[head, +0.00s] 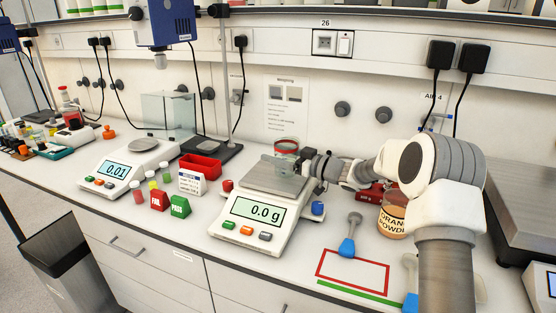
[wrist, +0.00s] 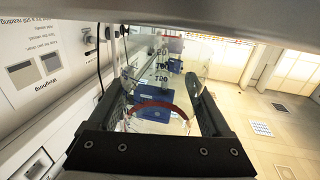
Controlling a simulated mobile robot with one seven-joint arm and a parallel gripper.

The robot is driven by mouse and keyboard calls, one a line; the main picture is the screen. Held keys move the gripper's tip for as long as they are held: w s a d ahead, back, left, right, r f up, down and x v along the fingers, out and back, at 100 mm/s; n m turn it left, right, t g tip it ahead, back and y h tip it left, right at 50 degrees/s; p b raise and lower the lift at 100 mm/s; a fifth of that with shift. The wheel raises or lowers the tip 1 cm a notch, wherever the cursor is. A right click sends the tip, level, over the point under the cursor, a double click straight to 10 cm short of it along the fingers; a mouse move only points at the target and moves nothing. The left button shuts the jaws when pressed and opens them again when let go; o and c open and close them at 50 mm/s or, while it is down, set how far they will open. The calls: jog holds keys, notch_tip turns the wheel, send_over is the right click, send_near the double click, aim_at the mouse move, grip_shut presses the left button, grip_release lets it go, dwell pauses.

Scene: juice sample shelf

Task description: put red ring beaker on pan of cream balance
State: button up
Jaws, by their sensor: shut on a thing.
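The clear glass beaker with a red ring (head: 287,147) is at the back of the cream balance (head: 254,218), over or just behind its square metal pan (head: 262,182). The balance display reads 0.0 g. I cannot tell whether the beaker's base touches the pan. My gripper (head: 304,162) comes in from the right and is shut on the beaker.
Left of the balance stand FAIL (head: 157,201) and PASS (head: 180,207) blocks, small vials, a red bin (head: 201,168) and another balance (head: 118,176) reading 0.01. To the right are an orange powder jar (head: 392,219), a blue-handled scoop (head: 348,246) and a red-outlined rectangle (head: 352,272).

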jog(key=shift+f, duration=0.55)
jog(key=shift+f, duration=0.15)
jog(key=o, duration=1.2)
